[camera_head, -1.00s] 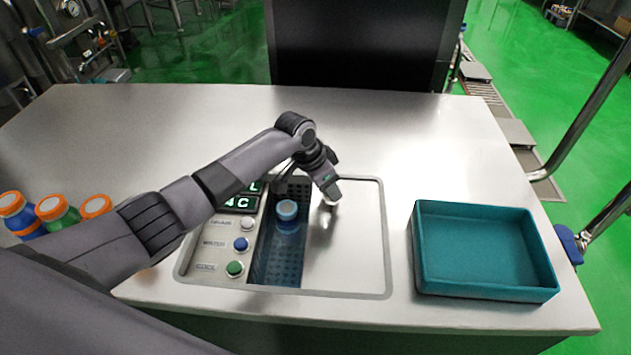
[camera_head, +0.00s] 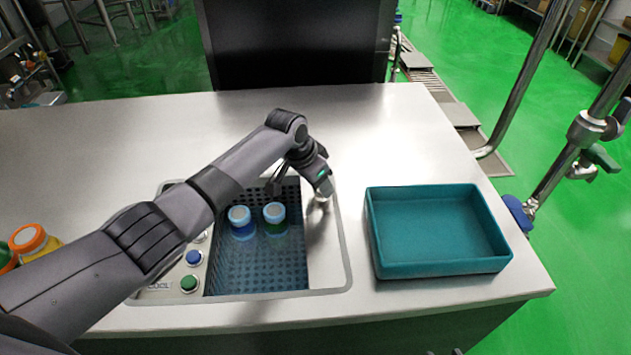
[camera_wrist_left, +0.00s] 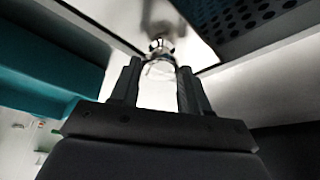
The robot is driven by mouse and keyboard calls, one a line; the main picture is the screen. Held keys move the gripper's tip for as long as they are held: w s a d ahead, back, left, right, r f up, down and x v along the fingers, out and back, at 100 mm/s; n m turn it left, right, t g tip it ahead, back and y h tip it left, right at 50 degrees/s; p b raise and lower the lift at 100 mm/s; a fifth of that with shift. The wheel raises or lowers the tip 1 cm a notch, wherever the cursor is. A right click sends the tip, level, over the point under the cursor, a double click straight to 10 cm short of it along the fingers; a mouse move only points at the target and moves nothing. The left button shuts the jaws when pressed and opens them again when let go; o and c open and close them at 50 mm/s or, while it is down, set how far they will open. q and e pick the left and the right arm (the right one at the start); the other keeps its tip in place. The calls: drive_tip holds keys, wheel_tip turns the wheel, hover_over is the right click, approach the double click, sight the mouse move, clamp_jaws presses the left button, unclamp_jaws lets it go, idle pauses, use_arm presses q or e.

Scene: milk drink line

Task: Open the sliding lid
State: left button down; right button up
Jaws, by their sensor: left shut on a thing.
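The metal sliding lid (camera_head: 324,245) covers only a narrow strip at the right of the sunken compartment (camera_head: 255,275). My left gripper (camera_head: 324,190) is at the lid's far part, shut on its small shiny knob. In the left wrist view the knob (camera_wrist_left: 160,45) sits between the fingers (camera_wrist_left: 160,78) of the gripper. The perforated compartment is mostly uncovered. Two bottles with light blue caps stand in it, one on the left (camera_head: 240,217) and one on the right (camera_head: 274,213). My right gripper does not show.
A teal tray (camera_head: 440,268) stands empty just right of the compartment's frame. A green button (camera_head: 189,283) and a blue button (camera_head: 194,258) lie left of the opening, partly beside my forearm. An orange-capped bottle (camera_head: 33,238) stands at the far left. The back of the counter is clear.

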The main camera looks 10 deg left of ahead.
use_arm(q)
drive_tip(key=shift+d, duration=0.1)
drive_tip(key=c, duration=0.5)
unclamp_jaws()
drive_tip(key=shift+c, duration=0.2)
drive_tip(key=shift+r, duration=0.1)
drive_tip(key=p+v, duration=0.1)
drive_tip(key=v, duration=0.6)
drive_tip(key=shift+p, duration=0.35)
